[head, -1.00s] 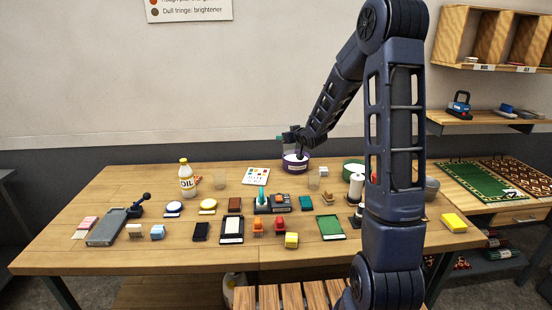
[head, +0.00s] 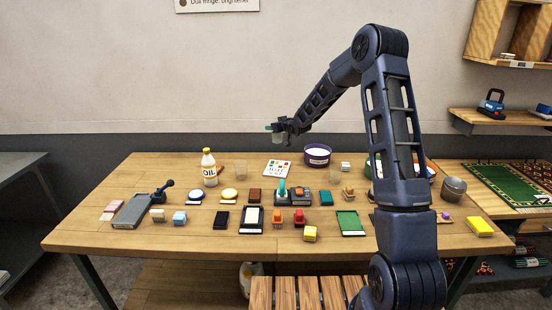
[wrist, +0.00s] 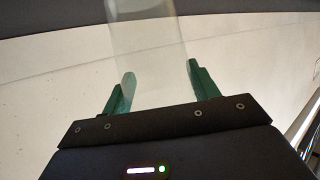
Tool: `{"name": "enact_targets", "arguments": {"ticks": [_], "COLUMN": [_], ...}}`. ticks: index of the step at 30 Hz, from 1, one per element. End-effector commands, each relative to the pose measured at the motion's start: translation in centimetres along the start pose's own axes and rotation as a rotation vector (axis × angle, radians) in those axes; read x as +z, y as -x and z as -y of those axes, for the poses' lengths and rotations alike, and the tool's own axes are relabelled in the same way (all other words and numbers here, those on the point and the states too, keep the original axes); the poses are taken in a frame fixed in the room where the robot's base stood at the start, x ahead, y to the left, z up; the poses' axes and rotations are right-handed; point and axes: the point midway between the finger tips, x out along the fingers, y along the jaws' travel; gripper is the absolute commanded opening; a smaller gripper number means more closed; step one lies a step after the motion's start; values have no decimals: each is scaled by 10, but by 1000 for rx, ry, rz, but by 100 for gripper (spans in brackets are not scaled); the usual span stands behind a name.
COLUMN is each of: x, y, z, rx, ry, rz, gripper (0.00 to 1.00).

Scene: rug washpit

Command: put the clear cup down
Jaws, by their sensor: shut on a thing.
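My gripper (head: 276,131) is raised above the back of the table, in front of the wall. In the wrist view its green fingers (wrist: 160,88) stand on either side of a clear cup (wrist: 147,40), shut on it. The cup is see-through and its far end runs up to the top edge of that view. In the head view the held cup (head: 279,138) is small and faint below the fingers. Two other clear cups stand on the table, one right of the oil bottle (head: 241,172) and one below the purple tub (head: 307,172).
The wooden table (head: 110,222) carries an oil bottle (head: 209,170), a colour card (head: 277,168), a purple tub (head: 317,155) and many small blocks and pads. A metal bowl (head: 453,188) is at the right. Bare wood shows at the back left.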

Motion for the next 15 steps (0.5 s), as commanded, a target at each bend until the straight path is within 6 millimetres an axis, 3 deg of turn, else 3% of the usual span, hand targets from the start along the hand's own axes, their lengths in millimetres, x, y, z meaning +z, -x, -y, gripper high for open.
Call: {"name": "enact_targets", "arguments": {"ticks": [9,15], "x": [66,95], "y": [-24,-35], "z": [0,0], "rx": [1,0], "ry": [-1,-1], "rz": [2,1], "gripper": [39,39]}}
